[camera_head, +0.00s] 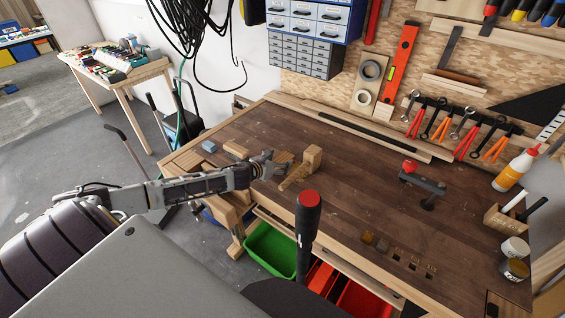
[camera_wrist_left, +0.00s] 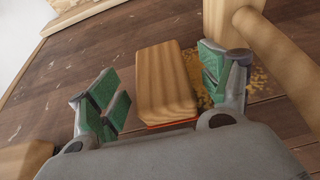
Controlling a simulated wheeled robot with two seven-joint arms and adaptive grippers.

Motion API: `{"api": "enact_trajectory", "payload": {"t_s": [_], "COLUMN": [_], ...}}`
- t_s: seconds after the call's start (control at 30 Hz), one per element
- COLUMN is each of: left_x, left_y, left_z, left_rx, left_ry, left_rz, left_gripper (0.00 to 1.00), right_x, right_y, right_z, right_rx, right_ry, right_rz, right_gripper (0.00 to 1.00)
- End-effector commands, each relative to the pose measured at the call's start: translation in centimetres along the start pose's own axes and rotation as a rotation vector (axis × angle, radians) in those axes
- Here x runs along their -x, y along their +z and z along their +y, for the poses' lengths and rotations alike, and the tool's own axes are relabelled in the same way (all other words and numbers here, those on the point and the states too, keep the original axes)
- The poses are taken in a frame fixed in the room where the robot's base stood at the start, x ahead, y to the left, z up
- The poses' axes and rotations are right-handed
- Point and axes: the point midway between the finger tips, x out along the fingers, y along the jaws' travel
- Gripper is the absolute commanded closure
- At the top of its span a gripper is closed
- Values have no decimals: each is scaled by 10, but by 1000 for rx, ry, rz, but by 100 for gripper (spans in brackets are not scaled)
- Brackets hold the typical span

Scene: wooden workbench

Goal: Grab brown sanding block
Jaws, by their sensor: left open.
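The brown sanding block (camera_head: 284,157) lies on the workbench beside the wooden mallet (camera_head: 302,168). In the left wrist view the block (camera_wrist_left: 165,82) shows light wood grain and a thin red-orange lower edge. My left gripper (camera_head: 270,162) is at the block's left end in the head view. In the left wrist view its green-padded fingers (camera_wrist_left: 158,68) are open, one on each side of the block. A gap shows on the left; the right finger is much closer, and I cannot tell whether it touches. My right gripper is not in view.
The mallet (camera_wrist_left: 278,50) stands close to the right finger. Another wooden block (camera_head: 236,150) and a blue block (camera_head: 209,146) lie to the left. A clamp-like tool (camera_head: 422,184) lies further right. The bench (camera_head: 350,190) is clear between it and the mallet.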

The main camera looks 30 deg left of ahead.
Motion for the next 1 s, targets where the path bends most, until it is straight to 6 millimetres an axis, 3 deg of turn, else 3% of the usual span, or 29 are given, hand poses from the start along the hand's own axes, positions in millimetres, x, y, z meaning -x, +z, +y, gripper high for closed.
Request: {"api": "enact_trajectory", "payload": {"t_s": [0.4,0.97,1.0], "left_x": [-24,-27,-27], "left_y": [1,0,0], "left_z": [0,0,0], "left_rx": [1,0,0], "left_ry": [1,0,0], "left_rz": [-1,0,0], "left_gripper": [21,21,25], "right_x": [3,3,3], "right_y": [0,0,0], "right_z": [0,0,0], "right_rx": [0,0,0], "right_ry": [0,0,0], "right_rz": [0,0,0], "right_gripper": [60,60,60]}}
